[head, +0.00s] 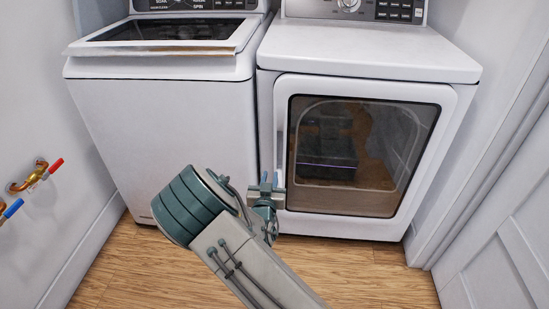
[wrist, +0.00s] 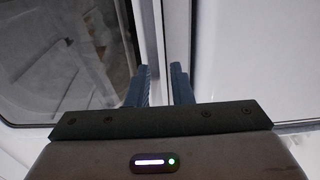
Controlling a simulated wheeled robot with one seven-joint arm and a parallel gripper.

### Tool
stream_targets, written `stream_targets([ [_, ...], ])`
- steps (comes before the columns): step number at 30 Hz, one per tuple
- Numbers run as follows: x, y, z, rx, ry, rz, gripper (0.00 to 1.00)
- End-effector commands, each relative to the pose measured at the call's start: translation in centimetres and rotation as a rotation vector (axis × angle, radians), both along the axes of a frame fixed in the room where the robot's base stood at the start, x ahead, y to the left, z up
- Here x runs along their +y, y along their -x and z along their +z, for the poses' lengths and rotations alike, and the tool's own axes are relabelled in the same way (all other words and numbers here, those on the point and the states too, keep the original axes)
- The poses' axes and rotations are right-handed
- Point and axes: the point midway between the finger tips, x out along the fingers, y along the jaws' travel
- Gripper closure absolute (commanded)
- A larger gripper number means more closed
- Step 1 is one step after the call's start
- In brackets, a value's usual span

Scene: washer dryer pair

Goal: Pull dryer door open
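The dryer (head: 365,52) is the white machine on the right in the head view. Its door (head: 278,115) has a white frame around a dark glass window (head: 360,155) and looks closed. My gripper (head: 278,182) is at the door's left edge, low beside the window. In the wrist view the two blue fingers (wrist: 163,72) stand apart. The window glass (wrist: 60,60) lies left of them, and a pale upright edge of the door (wrist: 150,25) runs down toward the gap between them. Whether the fingers touch this edge is hard to see.
A white top-loading washer (head: 160,120) stands left of the dryer. A wall with red and blue valves (head: 35,175) is at far left. A white panelled door (head: 505,240) is at right. Wooden floor (head: 350,270) in front of the dryer is clear.

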Motion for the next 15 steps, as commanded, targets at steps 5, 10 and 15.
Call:
stream_targets([
  [5,-0.1,-2.2,0.0,-0.007,0.000,0.001,0.80],
  [10,-0.2,-5.8,-0.1,-0.007,0.002,0.001,0.80],
  [15,-0.4,-9.3,-0.2,-0.005,0.002,-0.001,0.80],
])
